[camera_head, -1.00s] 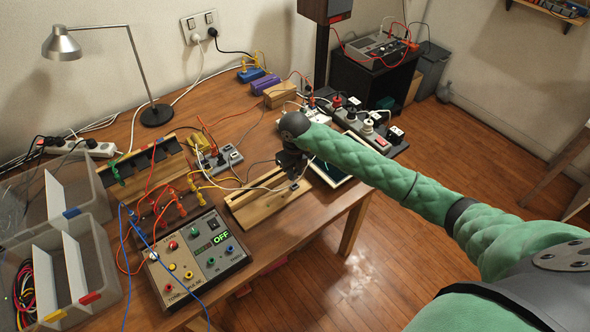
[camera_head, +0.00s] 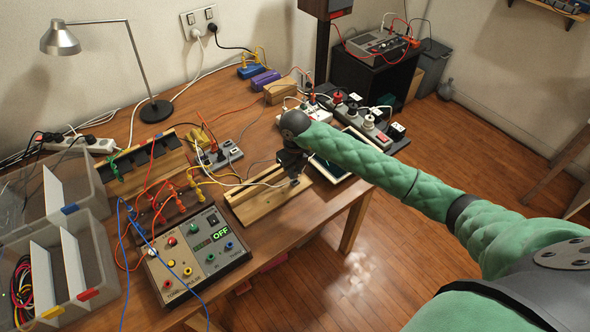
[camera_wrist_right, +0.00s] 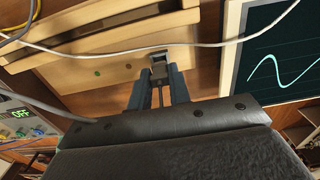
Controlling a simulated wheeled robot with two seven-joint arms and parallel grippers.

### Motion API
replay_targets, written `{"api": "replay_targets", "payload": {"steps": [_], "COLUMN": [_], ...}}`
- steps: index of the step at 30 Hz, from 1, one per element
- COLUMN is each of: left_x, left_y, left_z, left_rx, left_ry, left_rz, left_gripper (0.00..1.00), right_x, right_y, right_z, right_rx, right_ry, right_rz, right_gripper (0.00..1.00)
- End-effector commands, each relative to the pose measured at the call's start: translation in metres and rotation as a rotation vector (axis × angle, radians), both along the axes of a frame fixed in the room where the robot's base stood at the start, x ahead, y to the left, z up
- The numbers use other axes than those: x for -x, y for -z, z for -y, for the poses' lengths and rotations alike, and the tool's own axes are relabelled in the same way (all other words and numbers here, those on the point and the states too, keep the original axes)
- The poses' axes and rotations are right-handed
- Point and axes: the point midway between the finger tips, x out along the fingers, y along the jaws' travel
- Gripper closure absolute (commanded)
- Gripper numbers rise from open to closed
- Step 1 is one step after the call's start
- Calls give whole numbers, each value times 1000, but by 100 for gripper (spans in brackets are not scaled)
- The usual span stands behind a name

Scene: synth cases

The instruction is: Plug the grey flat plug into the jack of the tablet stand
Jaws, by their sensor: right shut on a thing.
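My right gripper (camera_head: 293,181) is over the right end of a wooden slotted stand (camera_head: 243,205), which I take for the tablet stand. In the right wrist view the fingers (camera_wrist_right: 158,88) are shut on a small dark grey plug (camera_wrist_right: 158,66). The plug's tip is at the stand's (camera_wrist_right: 95,50) edge, by a small light-rimmed spot. I cannot tell whether the plug is in a jack or only close to it. My left gripper is not in view.
A pale cable (camera_wrist_right: 200,45) crosses above the plug. A white-framed screen (camera_wrist_right: 285,50) with a wave lies right of the gripper. A control box (camera_head: 198,258) reading OFF stands front left, with coloured leads behind it. Power strips (camera_head: 362,122) lie behind the arm.

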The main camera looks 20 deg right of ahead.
Motion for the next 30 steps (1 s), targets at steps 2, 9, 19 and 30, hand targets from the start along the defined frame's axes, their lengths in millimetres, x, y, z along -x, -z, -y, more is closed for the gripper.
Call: {"api": "replay_targets", "payload": {"steps": [2,9,19,30], "left_x": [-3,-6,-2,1], "left_y": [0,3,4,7], "left_z": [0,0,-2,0], "left_rx": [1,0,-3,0], "left_ry": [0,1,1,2], "left_rz": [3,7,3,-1], "left_gripper": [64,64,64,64], "right_x": [0,0,0,0], "right_y": [0,1,0,1], "right_z": [0,0,0,0], "right_rx": [0,1,0,0], "right_ry": [0,-1,0,0], "right_rz": [0,1,0,0], "right_gripper": [100,100,100,100]}}
